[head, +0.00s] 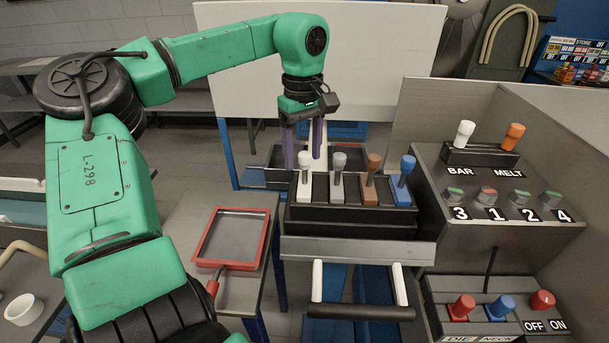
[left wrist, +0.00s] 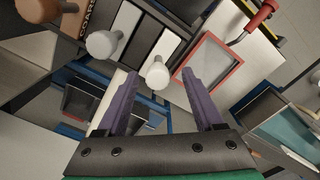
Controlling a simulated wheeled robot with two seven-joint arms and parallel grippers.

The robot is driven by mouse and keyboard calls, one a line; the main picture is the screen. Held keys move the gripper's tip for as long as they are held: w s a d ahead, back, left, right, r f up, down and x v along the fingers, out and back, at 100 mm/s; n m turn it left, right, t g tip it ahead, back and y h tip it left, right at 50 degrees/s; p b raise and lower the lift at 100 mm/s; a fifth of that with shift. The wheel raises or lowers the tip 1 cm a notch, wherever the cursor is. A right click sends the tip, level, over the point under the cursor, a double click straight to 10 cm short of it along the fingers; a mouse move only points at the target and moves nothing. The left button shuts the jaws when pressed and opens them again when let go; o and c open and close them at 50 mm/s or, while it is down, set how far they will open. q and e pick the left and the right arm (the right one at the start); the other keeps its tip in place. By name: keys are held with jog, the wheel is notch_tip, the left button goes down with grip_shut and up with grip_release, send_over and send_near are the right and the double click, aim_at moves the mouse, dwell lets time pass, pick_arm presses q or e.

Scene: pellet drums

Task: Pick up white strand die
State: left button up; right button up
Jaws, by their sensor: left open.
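The white strand die (head: 305,172) has a white knob and stands upright in the leftmost slot of a dark rack (head: 345,214). Its knob also shows in the left wrist view (left wrist: 157,76). Beside it stand a grey die (head: 338,180), a brown die (head: 371,176) and a blue die (head: 404,175). My left gripper (head: 303,143) is open, with purple fingers pointing down just behind and above the white knob. In the left wrist view the knob shows between the fingertips (left wrist: 160,80); I cannot tell whether they touch it. My right gripper is out of view.
A red-rimmed tray (head: 266,240) lies left of the rack. A black bar with white posts (head: 360,312) is in front. A control panel (head: 490,200) with levers and buttons stands at right. A white board (head: 375,60) is behind.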

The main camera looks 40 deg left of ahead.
aim_at(305, 182)
pick_arm(q)
jog(key=f+p, duration=0.1)
jog(key=f, duration=0.1)
jog(key=f+p, duration=0.1)
jog(key=f, duration=0.1)
jog(key=shift+w+d+f, duration=0.15)
jog(key=shift+d+f, duration=0.05)
jog(key=shift+f, duration=0.25)
grip_shut()
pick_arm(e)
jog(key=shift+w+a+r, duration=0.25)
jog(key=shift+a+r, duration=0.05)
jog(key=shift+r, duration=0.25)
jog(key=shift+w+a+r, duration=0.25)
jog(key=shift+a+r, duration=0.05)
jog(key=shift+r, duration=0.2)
pick_arm(q)
jog(key=shift+r, duration=0.1)
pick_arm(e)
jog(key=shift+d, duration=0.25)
